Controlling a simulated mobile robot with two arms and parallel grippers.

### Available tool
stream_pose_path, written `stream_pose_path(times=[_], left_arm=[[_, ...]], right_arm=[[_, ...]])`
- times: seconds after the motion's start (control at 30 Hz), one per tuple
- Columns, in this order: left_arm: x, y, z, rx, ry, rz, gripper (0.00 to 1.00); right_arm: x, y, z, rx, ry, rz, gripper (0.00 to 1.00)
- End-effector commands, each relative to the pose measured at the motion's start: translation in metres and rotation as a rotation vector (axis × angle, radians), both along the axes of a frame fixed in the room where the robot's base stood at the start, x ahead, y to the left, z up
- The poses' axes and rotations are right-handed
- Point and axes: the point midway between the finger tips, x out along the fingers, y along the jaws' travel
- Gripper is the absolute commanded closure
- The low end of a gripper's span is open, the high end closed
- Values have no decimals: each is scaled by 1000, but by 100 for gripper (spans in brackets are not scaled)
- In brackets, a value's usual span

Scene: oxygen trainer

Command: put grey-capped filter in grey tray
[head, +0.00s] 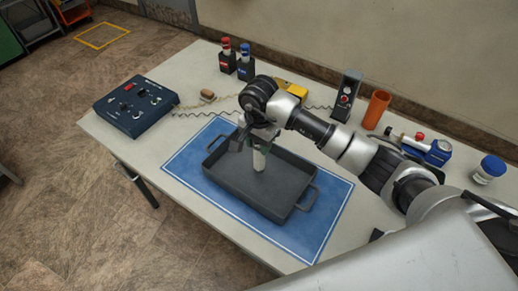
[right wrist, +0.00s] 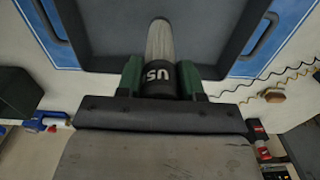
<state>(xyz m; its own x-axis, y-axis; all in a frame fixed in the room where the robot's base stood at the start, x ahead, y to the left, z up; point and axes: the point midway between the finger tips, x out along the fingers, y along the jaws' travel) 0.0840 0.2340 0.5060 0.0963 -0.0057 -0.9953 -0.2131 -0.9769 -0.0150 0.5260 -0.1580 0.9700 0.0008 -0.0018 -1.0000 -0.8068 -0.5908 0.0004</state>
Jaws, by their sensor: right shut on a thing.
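The grey tray (head: 242,197) is a dark, shallow pan with a handle at each end, lying on a blue mat (head: 187,163). My right gripper (head: 262,141) is over the tray, pointing down, shut on the grey-capped filter (head: 259,160). The filter is a pale cylinder held upright, its lower end over the tray floor; I cannot tell whether it touches. In the right wrist view the filter (right wrist: 160,42) shows its dark cap with white letters between the green finger pads, and the tray (right wrist: 100,35) lies beyond. The left gripper is not in view.
A dark control box (head: 136,105) stands at the table's left. Red-capped (head: 227,55) and blue-capped (head: 245,62) bottles stand at the back. The tray otherwise looks empty.

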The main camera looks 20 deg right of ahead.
Motion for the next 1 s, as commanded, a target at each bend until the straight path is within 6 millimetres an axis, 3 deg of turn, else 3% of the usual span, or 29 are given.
stream_pose_path(times=[0.3,0.67,0.7,0.8,0.87,1.0], left_arm=[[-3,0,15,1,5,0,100],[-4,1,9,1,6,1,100],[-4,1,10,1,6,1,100],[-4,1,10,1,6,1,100],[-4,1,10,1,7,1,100],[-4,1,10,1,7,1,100]], right_arm=[[-1,1,-37,2,3,1,88],[0,0,-43,0,0,1,88],[0,0,-42,1,1,1,60],[0,0,-41,1,1,1,45],[-1,0,-41,1,1,1,38],[-1,0,-41,1,1,1,38]])
